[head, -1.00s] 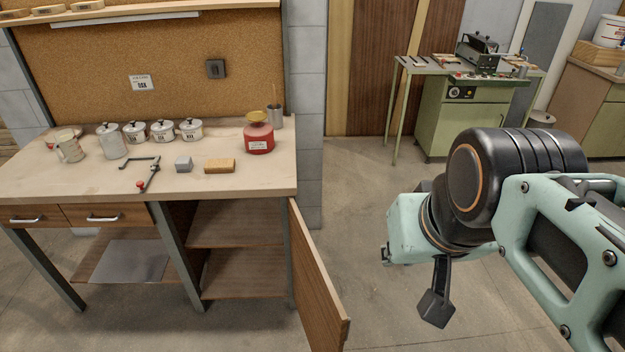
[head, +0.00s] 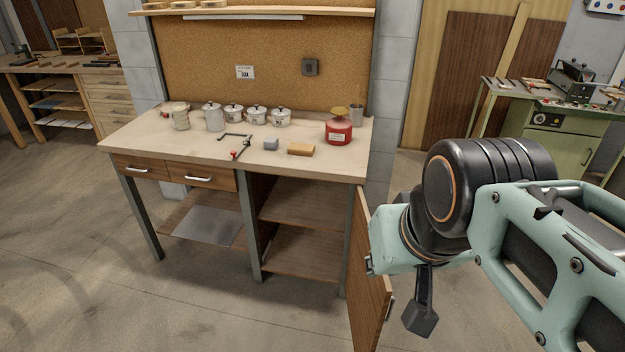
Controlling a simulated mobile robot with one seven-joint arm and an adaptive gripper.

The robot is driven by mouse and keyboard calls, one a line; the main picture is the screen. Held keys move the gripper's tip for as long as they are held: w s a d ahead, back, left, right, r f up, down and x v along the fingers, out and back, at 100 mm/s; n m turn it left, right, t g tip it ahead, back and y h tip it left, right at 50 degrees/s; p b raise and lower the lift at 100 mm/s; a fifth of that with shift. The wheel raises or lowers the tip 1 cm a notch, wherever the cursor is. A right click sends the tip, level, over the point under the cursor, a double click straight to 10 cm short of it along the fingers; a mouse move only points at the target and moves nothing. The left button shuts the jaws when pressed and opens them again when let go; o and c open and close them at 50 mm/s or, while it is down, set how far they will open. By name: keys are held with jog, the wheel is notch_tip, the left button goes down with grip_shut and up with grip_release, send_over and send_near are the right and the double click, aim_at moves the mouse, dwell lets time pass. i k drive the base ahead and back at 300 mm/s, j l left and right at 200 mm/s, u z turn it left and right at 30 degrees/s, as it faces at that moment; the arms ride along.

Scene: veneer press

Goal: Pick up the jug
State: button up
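The jug (head: 180,117) is a small pale cream vessel with a handle. It stands upright at the left end of the workbench top (head: 150,138), left of a lidded grey-white canister (head: 214,118). My gripper (head: 420,314) shows only in part, as a dark finger-like piece hanging below my arm at the right. It is far to the right of the jug and nearer to the camera, touching nothing that I can see. Whether it is open or shut is not visible.
Lidded white pots (head: 256,116), a clamp (head: 238,146), a grey block (head: 271,144), a tan block (head: 301,149) and a red container (head: 338,132) stand on the bench. An open cupboard door (head: 368,280) juts out at front right. Floor at left is clear.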

aim_at(178, 111)
jog(key=l+u, duration=0.1)
jog(key=u, duration=0.35)
jog(key=i+l+u, duration=0.1)
jog(key=u, duration=0.4)
jog(key=i+l, duration=0.1)
jog(key=l, duration=1.8)
jog(key=k+l, duration=0.15)
jog(key=k, duration=0.15)
jog(key=j+u, duration=0.1)
jog(key=u, duration=0.25)
jog(key=j+u, duration=0.15)
jog(key=u, duration=0.15)
